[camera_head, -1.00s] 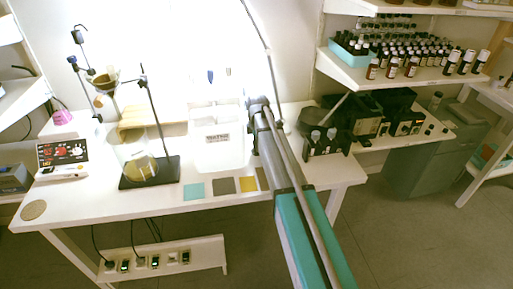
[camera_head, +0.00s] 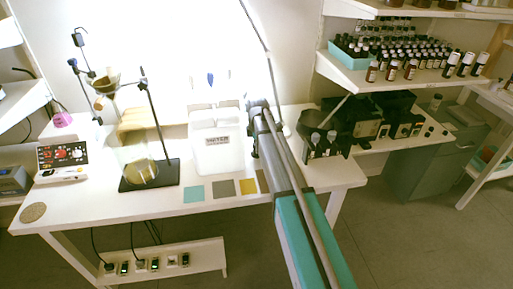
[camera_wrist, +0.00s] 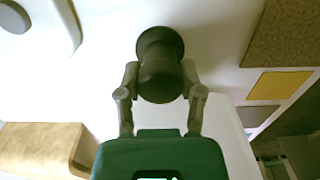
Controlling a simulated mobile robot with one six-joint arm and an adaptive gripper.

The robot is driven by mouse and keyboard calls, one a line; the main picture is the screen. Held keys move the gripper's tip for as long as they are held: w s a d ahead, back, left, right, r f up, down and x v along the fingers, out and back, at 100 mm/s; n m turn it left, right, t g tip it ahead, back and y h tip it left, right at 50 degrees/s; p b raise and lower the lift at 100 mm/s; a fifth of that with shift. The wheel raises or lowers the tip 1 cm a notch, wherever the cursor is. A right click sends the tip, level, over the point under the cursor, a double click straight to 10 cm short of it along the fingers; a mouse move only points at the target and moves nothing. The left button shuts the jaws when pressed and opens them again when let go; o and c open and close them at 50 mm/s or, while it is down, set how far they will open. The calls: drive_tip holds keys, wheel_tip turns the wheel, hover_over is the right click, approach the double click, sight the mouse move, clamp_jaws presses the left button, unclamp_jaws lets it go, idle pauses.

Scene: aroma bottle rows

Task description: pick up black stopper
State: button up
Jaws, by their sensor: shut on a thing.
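The black stopper (camera_wrist: 160,52) is in the wrist view, a dark, rounded piece with a wider flared end at the top of the picture. My gripper (camera_wrist: 160,78) has a finger on each side of it and is shut on it. The stopper's underside and what lies directly behind it are hidden. In the head view my arm reaches over the white bench (camera_head: 110,200), and its end is beside the white container (camera_head: 217,152). The stopper cannot be made out in the head view.
A glass vessel on a black stand base (camera_head: 150,175) is left of the white container. Coloured squares (camera_head: 222,187) lie in front of it. Black equipment (camera_head: 325,140) stands to the right. Bottle rows (camera_head: 400,62) fill the right shelf. The bench's front left is mostly clear.

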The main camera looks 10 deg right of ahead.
drive_tip(key=shift+r, duration=0.2)
idle(0.3)
wheel_tip(320, 180, up, 18)
drive_tip(key=p, duration=1.8)
drive_tip(key=shift+f, duration=0.2)
drive_tip(key=shift+s, duration=0.15)
